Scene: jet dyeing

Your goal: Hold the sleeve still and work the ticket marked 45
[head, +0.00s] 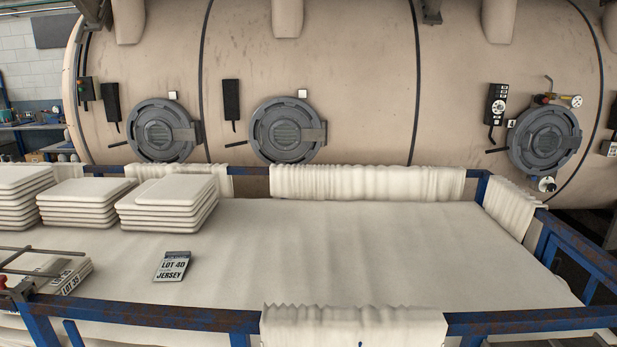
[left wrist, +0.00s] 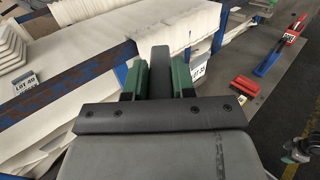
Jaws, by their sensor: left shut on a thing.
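My left gripper (left wrist: 161,78) shows in the left wrist view, its green-faced fingers shut on a dark grey piece (left wrist: 160,62). I cannot tell what this piece is or whether it belongs to a sleeve. I cannot make out a ticket marked 45 in either view. A ticket reading LOT 40 JERSEY (head: 172,266) lies flat on the pale cloth; it also shows in the left wrist view (left wrist: 25,84). A ticket that looks like LOT 35 (head: 74,279) is on a pale folded stack at the left. A small lot ticket (left wrist: 199,70) sits beyond the fingers.
A blue-framed truck (head: 195,318) holds the pale cloth (head: 340,245) and several folded stacks (head: 168,205). Dark rods (head: 40,252) cross its left corner. The beige vessel with round hatches (head: 288,130) stands behind. A red block (left wrist: 249,88) lies on the grey surface at right.

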